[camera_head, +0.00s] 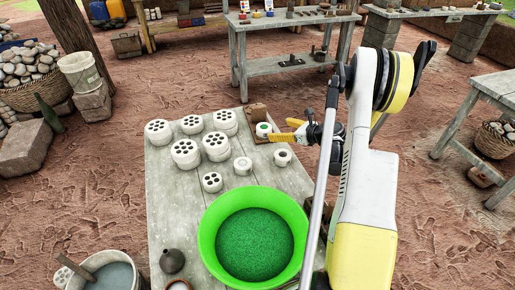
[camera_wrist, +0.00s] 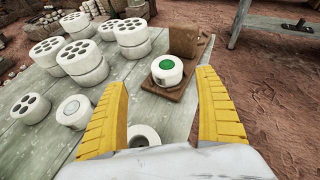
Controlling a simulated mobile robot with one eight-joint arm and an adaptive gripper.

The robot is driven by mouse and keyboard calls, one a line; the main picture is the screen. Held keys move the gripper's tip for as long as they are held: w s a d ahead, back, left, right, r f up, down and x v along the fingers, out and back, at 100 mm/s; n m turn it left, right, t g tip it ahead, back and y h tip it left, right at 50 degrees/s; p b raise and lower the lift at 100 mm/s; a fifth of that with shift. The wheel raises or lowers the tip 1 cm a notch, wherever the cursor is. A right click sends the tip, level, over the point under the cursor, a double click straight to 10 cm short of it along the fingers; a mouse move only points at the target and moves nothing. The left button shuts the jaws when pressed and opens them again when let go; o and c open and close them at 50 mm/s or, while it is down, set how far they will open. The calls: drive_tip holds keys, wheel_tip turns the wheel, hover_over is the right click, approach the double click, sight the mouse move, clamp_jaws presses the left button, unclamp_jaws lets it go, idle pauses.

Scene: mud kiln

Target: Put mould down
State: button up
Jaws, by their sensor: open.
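A white round mould with a green top (camera_head: 263,129) stands upright on the base of a brown wooden stand at the far right of the work table. It also shows in the wrist view (camera_wrist: 167,70), just beyond and between my fingertips. My gripper (camera_head: 284,131) is open, with its yellow fingers spread and nothing held between them. In the wrist view the gripper (camera_wrist: 163,80) has a clear gap between each finger and the mould. The brown stand (camera_wrist: 185,42) has an upright back behind the mould.
A white ring-shaped mould (camera_head: 282,157) stands below my gripper. Several white moulds with holes (camera_head: 185,153) stand to the left on the table (camera_head: 165,215). A green basin of green grains (camera_head: 216,205) fills the near part. A small white mould (camera_wrist: 74,111) stands left of my fingers.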

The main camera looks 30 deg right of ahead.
drive_tip(key=s+a+r+n+g, duration=0.2)
drive_tip(key=a+r+n, duration=0.6)
drive_tip(key=a, duration=0.4)
drive_tip(key=s+a+r+n+g, duration=0.3)
drive_tip(key=a+r+n, duration=0.55)
drive_tip(key=a, duration=0.35)
drive_tip(key=s+a+r+n+h, duration=0.1)
drive_tip(key=s+a+n, duration=0.4)
drive_tip(key=s+n, duration=0.3)
drive_tip(key=s+a+r+n+h, duration=0.1)
drive_tip(key=s+a+n, duration=0.5)
drive_tip(key=s, duration=0.6)
drive_tip(key=shift+s+a+r+n+g+h, duration=0.15)
drive_tip(key=shift+s+r+n+g+h, duration=0.25)
drive_tip(key=shift+n, duration=0.75)
drive_tip(key=shift+w, duration=0.1)
